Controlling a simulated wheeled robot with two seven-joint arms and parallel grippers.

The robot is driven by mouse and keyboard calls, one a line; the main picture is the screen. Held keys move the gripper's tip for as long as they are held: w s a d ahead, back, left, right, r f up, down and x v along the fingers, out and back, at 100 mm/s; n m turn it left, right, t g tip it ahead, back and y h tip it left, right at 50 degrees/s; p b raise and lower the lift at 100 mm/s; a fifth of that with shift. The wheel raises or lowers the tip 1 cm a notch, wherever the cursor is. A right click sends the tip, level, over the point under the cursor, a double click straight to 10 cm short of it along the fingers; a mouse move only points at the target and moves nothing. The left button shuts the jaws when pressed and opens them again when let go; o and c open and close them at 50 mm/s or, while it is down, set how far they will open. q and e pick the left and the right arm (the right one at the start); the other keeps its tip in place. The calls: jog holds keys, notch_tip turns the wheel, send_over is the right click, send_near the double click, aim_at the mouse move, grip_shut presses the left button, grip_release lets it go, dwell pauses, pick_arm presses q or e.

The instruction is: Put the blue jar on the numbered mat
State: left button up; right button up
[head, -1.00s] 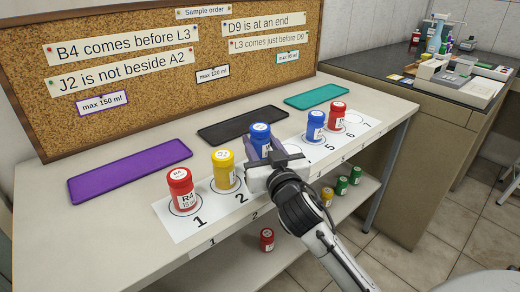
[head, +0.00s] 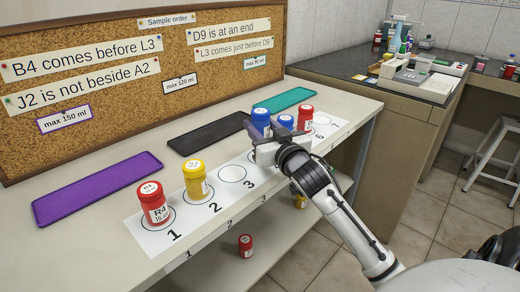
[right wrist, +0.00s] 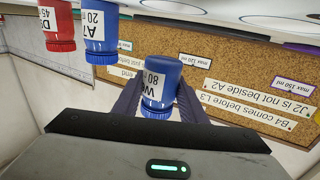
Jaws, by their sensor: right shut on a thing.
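The blue jar (head: 261,117) with a white label is in my right gripper (head: 264,138). It is upright in the head view, behind the gripper near the middle of the numbered mat (head: 148,239). In the right wrist view, which is upside down, the two fingers close on the sides of the blue jar (right wrist: 160,84). I cannot tell whether its base touches the mat. The mat carries a red jar at 1 (head: 153,204), a yellow jar at 2 (head: 195,180), another blue jar (head: 285,122) and a red jar (head: 306,118). Circle 3 is empty. My left gripper is out of view.
Purple (head: 98,188), black (head: 208,133) and teal (head: 284,101) trays lie empty behind the mat. A cork board (head: 110,130) with notes stands at the back. A lower shelf holds a red jar (head: 246,245). A dark side bench (head: 350,62) stands at the right.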

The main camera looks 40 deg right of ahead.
jog(key=shift+f+b, duration=0.7)
jog(key=shift+f, duration=2)
jog(key=shift+f, duration=0.1)
jog(key=o, duration=1.1)
jog(key=v, duration=1.2)
jog(key=shift+p, duration=0.45)
